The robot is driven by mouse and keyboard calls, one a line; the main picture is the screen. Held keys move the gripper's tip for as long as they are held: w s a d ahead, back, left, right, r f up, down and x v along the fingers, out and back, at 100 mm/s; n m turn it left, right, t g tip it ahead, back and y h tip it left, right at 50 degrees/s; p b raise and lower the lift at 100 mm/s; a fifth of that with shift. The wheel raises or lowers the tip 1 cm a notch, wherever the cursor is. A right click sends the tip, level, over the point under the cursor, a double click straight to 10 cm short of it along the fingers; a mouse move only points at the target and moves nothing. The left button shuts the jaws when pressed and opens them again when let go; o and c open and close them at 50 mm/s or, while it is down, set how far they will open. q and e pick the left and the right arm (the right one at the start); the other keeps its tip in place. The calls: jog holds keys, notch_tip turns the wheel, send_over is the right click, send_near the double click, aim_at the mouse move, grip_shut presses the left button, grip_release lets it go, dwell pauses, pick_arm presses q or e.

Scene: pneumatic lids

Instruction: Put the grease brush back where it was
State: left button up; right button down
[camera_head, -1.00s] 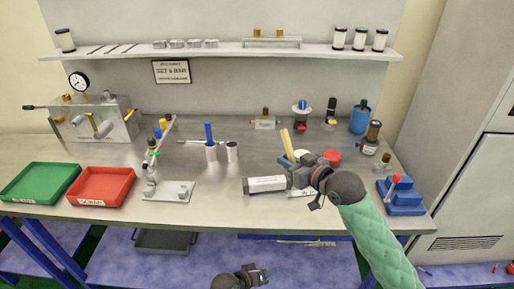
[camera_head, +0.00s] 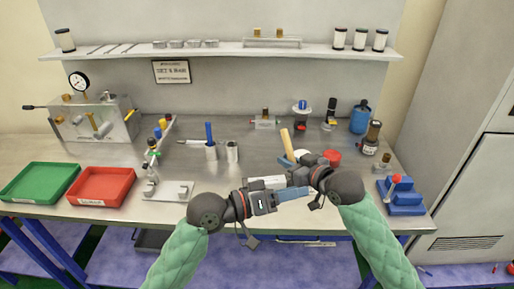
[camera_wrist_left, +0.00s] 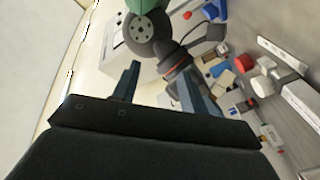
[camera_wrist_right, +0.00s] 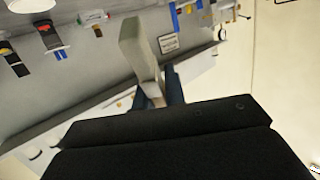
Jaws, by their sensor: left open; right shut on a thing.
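My right gripper (camera_head: 292,162) is above the right part of the bench, shut on a tan stick-like thing, which I take to be the grease brush (camera_head: 286,142). It points up and tilts slightly left. In the right wrist view the brush (camera_wrist_right: 138,48) is a pale bar between the fingers; its bristles cannot be made out.
A white holder with a blue-handled tool (camera_head: 211,151) and a white cup (camera_head: 232,152) stand mid-bench. A red lid (camera_head: 333,157) and blue fixture (camera_head: 404,198) are at right; green (camera_head: 38,199) and red trays (camera_head: 82,202) at left.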

pick_arm(q)
jog(key=w+a+r+m+y, duration=0.1)
jog(key=w+a+r, duration=0.2)
jog(key=y, duration=0.3)
send_near(287, 148)
jog(key=shift+n+t, duration=0.3)
jog(key=x, duration=1.2)
jog(key=shift+d+f, duration=0.25)
jog(key=shift+f, duration=0.05)
jog(key=c, duration=0.9)
grip_shut()
pick_arm(e)
jog(key=c, duration=1.4)
grip_release()
